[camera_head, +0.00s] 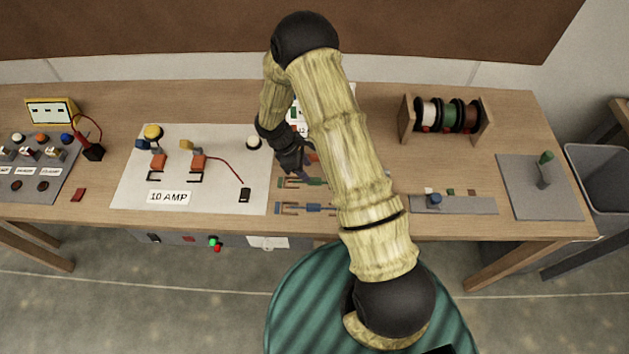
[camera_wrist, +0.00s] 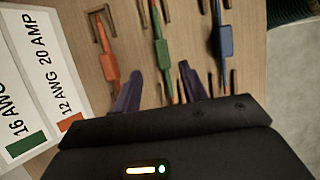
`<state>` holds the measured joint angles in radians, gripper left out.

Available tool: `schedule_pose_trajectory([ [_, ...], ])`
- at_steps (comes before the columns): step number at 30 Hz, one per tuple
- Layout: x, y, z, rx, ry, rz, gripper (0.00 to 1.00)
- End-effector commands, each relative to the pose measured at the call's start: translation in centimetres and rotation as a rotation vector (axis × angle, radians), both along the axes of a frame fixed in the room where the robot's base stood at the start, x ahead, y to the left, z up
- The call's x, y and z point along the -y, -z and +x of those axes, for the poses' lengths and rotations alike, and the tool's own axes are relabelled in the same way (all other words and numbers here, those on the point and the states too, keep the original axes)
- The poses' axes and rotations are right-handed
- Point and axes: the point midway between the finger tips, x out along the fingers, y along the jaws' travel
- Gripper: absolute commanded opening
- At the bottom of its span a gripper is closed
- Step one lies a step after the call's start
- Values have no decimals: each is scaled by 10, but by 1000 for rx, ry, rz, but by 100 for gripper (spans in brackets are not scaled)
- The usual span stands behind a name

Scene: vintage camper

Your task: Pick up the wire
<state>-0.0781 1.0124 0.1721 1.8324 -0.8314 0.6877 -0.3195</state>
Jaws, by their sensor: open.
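Three coloured wire pieces lie in small dark brackets on the workbench. The orange wire (camera_wrist: 110,66) is at the left in the wrist view, the green wire (camera_wrist: 162,48) in the middle and the blue wire (camera_wrist: 223,42) at the right. In the head view the green wire (camera_head: 314,182) and blue wire (camera_head: 312,208) show partly beside my arm. My gripper (camera_wrist: 161,75) is open and empty, its purple-dark fingers on either side of the green wire's line. The same gripper (camera_head: 296,168) shows over the wires in the head view. Contact cannot be told.
A card with wire-gauge labels (camera_wrist: 33,75) lies left of the orange wire. A white sheet (camera_head: 130,180) marked 10 AMP holds terminals and a dark red wire (camera_head: 227,172). A spool rack (camera_head: 405,118) and a grey plate with a lever (camera_head: 515,190) stand right.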

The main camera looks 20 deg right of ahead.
Motion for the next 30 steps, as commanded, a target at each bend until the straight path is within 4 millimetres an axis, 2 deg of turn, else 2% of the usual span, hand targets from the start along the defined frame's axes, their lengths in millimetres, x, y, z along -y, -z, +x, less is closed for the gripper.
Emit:
schedule_pose_trajectory([
  [5,6,8,-6,-5,0,-1,43],
  [15,20,43,-13,-3,0,-1,43],
  [30,21,45,-12,-1,1,-1,43],
])
